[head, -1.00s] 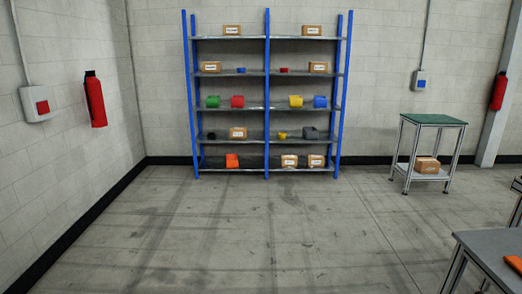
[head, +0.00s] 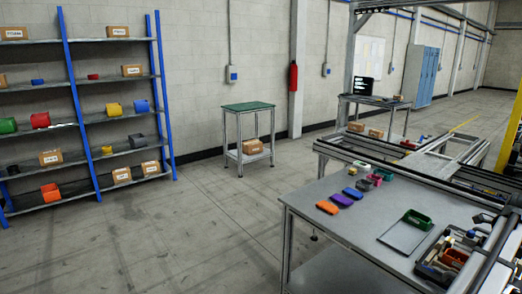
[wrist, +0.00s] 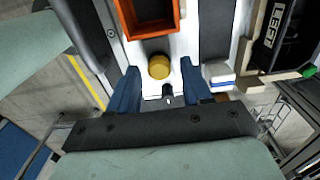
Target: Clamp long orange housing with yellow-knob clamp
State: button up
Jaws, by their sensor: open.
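In the wrist view, an orange open-topped housing (wrist: 128,22) with a dark inside sits on a white surface at the top; its far end is cut off by the frame. A round yellow knob (wrist: 158,66) lies just below the housing's near wall, with a small gap in the picture. My gripper (wrist: 160,76) is open, its two blue fingers to the left and right of the knob. A dark clamp part (wrist: 168,94) shows below the knob, between the fingers. My gripper does not show in the head view.
In the wrist view, a black bin marked LEFT (wrist: 284,30) and a white-and-blue block (wrist: 218,74) are at the right. In the head view, a grey table (head: 335,240) holds orange (head: 327,207) and purple (head: 341,200) pieces, a green bin (head: 417,219) and a crowded right side.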

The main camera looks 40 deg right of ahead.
jog(key=shift+r, duration=2.65)
